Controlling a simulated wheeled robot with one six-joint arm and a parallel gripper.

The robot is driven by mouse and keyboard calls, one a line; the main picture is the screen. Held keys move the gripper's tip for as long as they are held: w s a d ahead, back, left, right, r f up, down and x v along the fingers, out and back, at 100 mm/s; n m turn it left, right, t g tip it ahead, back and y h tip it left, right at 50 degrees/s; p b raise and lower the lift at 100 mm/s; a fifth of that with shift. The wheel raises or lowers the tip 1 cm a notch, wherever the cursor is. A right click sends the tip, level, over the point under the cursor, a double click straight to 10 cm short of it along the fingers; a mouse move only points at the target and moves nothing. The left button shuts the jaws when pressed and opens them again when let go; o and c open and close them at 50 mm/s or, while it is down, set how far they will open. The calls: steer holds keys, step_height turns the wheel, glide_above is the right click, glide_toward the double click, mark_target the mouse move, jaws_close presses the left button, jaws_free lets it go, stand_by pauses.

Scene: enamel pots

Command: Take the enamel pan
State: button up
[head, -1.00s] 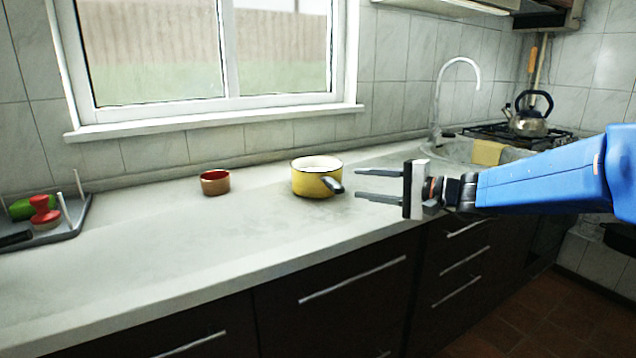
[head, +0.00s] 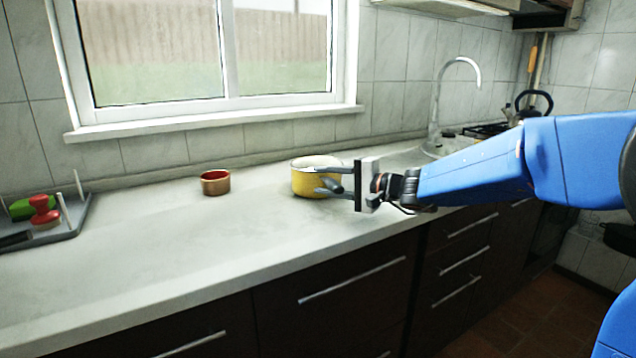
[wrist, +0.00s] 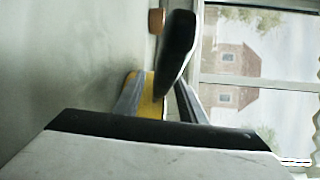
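The handle shows between the fingers there. In the wrist view the dark handle (wrist: 177,50) looms close, with a strip of the yellow pan (wrist: 150,100) behind it between the fingers. I cannot tell whether a finger touches the handle.
A small brown bowl, red inside (head: 215,183), stands left of the pan. A grey rack (head: 75,222) with red and green items is at the far left. The sink tap (head: 436,110) and a kettle (head: 522,108) are behind my arm. The counter front is clear.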

steer(key=shift+x, duration=1.55)
steer(key=shift+s, duration=0.1)
jaws_close()
steer(key=shift+r, duration=0.1)
